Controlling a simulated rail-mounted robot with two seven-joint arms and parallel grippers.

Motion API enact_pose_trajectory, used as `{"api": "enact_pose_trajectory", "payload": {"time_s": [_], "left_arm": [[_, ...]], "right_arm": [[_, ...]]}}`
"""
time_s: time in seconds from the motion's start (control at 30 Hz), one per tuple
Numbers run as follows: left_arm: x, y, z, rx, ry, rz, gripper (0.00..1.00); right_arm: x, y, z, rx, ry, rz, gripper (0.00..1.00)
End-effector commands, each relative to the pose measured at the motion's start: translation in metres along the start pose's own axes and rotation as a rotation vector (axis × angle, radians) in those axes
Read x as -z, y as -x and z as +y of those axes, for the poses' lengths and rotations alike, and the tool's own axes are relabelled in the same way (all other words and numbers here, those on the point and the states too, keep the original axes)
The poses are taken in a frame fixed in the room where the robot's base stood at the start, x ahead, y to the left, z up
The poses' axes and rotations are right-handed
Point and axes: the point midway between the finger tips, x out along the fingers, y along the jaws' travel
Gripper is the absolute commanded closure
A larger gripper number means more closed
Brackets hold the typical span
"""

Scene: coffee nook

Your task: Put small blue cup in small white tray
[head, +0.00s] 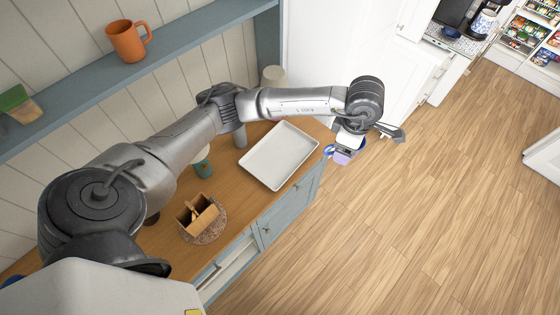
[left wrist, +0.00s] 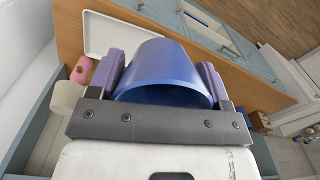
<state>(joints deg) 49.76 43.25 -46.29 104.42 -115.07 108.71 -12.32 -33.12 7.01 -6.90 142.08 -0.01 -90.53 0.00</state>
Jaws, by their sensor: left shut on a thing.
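My left gripper (head: 340,154) is shut on the small blue cup (left wrist: 162,72), with one lavender finger on either side of it in the left wrist view. In the head view only a bit of the blue cup (head: 328,151) shows beside the fingers, at the counter's right end. The white rectangular tray (head: 262,178) lies on the wooden counter just left of the gripper and looks empty. Its corner also shows behind the cup in the left wrist view (left wrist: 97,35). My right gripper is not in view.
An orange mug (head: 127,42) is on the shelf above. A pink item (left wrist: 84,68) shows in the left wrist view. Open floor lies right of the counter.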

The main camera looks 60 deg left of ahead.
Motion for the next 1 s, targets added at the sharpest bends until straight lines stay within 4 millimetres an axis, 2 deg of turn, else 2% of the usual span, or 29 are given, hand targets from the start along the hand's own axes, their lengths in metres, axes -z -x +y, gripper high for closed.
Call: {"api": "enact_pose_trajectory", "payload": {"time_s": [0.03, 0.3, 0.5, 0.7, 0.83, 1.0], "left_arm": [[0.006, -0.030, 0.009, 0.006, 0.164, 0.001, 0.56], [0.050, -0.128, 0.052, 0.006, 1.062, 0.001, 0.56], [0.088, -0.190, 0.070, 0.005, 1.609, -0.001, 0.56], [0.116, -0.230, 0.079, 0.005, 1.967, -0.004, 0.56], [0.126, -0.243, 0.081, 0.004, 2.091, -0.007, 0.56], [0.147, -0.257, 0.084, 0.004, 2.155, -0.005, 0.56]], "right_arm": [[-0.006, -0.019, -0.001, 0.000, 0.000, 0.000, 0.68], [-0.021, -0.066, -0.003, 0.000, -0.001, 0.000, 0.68], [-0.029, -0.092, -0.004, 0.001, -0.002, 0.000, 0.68], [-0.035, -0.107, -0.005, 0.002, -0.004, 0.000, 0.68], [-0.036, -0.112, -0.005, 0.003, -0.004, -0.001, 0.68], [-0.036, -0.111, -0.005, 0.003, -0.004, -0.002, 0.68]]}}
